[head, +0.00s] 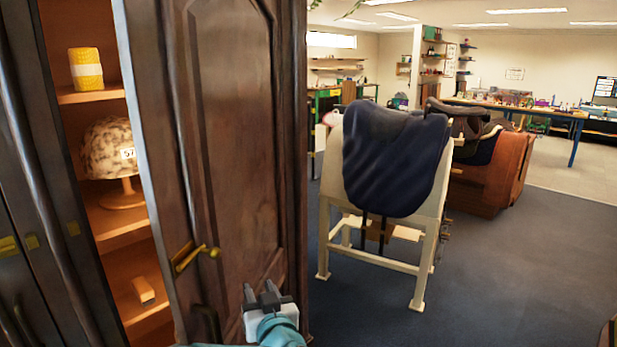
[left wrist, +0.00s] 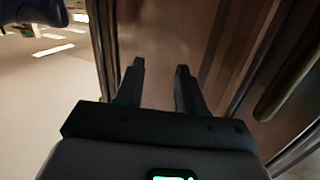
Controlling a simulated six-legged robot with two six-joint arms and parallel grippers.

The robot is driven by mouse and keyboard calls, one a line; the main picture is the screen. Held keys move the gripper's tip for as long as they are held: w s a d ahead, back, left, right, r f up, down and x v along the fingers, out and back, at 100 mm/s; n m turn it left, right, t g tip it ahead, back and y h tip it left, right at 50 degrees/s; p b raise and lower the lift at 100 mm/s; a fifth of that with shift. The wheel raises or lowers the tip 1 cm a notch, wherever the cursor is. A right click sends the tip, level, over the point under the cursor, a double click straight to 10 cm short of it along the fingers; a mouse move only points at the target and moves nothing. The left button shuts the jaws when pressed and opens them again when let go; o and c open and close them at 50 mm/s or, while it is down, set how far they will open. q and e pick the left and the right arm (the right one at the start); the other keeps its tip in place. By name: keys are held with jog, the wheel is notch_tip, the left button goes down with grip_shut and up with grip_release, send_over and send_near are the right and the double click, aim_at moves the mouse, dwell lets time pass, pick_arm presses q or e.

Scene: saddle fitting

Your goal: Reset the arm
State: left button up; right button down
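My left gripper (head: 262,293) is low in the head view, in front of the open dark wooden cabinet door (head: 235,130). In the left wrist view its two fingers (left wrist: 160,68) stand apart with nothing between them, and the door panel (left wrist: 165,30) is behind them. A brass handle (head: 195,257) is on the door, to the left of the gripper and apart from it. A brass bar also shows at the right in the left wrist view (left wrist: 290,85). My right gripper is not in view.
The cabinet shelves hold a yellow roll (head: 86,69), a speckled head form (head: 108,148) on a stand and a small wooden block (head: 143,290). The dark floor (head: 520,270) at right is clear.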

pick_arm(q)
jog(key=s+a+f+m+g+h, duration=0.1)
jog(key=s+f+g+h, duration=0.25)
jog(key=f, duration=0.95)
jog(key=s+a+f+m+g+h, duration=0.25)
jog(key=s+f, duration=0.25)
jog(key=f, duration=0.8)
jog(key=s+f+n+g+h, duration=0.1)
jog(key=s+f+g, duration=0.3)
jog(key=s, duration=0.7)
jog(key=s+f+n+g+h, duration=0.1)
jog(key=s+f+g+h, duration=0.1)
jog(key=s+f, duration=0.5)
jog(key=s+g, duration=0.1)
jog(key=s, duration=0.3)
jog(key=shift+d+f+g+h, duration=0.35)
jog(key=shift+g+h, duration=0.35)
jog(key=shift+g, duration=0.4)
jog(key=s, duration=0.4)
jog(key=shift+s+d+f, duration=0.1)
jog(key=c, duration=0.4)
jog(key=shift+s, duration=0.25)
grip_shut()
jog(key=shift+w+d, duration=0.1)
